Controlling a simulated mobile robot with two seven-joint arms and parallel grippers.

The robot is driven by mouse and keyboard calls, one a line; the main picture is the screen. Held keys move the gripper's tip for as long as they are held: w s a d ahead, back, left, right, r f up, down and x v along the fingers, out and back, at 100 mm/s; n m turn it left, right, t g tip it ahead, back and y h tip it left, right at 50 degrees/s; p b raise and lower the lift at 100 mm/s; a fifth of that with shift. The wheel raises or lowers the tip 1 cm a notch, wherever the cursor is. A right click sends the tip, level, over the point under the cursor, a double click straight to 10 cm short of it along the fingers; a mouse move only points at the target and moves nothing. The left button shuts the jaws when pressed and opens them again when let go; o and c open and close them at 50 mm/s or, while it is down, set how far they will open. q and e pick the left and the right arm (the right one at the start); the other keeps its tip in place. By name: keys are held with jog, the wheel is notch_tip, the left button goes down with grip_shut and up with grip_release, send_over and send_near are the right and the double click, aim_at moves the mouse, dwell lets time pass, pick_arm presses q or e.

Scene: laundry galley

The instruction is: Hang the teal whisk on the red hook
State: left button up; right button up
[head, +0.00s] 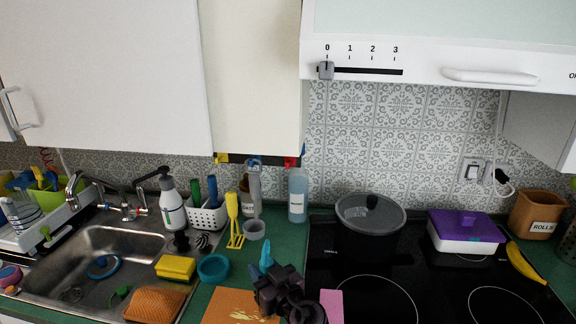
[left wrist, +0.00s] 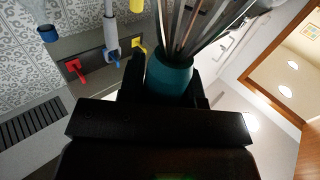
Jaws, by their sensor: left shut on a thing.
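My left gripper (head: 285,288) is at the bottom middle of the head view, over the front of the counter. It is shut on the teal whisk (head: 266,256); in the left wrist view its thick teal handle (left wrist: 170,78) sits between the fingers, with wires fanning out beyond it. My right gripper is not in view.
A grey utensil (head: 254,190) hangs at the blue hook; a yellow hook (head: 221,158) is farther left. A blue bottle (head: 298,196) stands below the red hook. A dark pot (head: 370,228) is on the hob, right.

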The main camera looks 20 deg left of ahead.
pick_arm(q)
grip_shut()
jog(key=shift+r, duration=0.15)
jog(key=shift+r+p, duration=1.05)
jog(key=shift+r, duration=1.3)
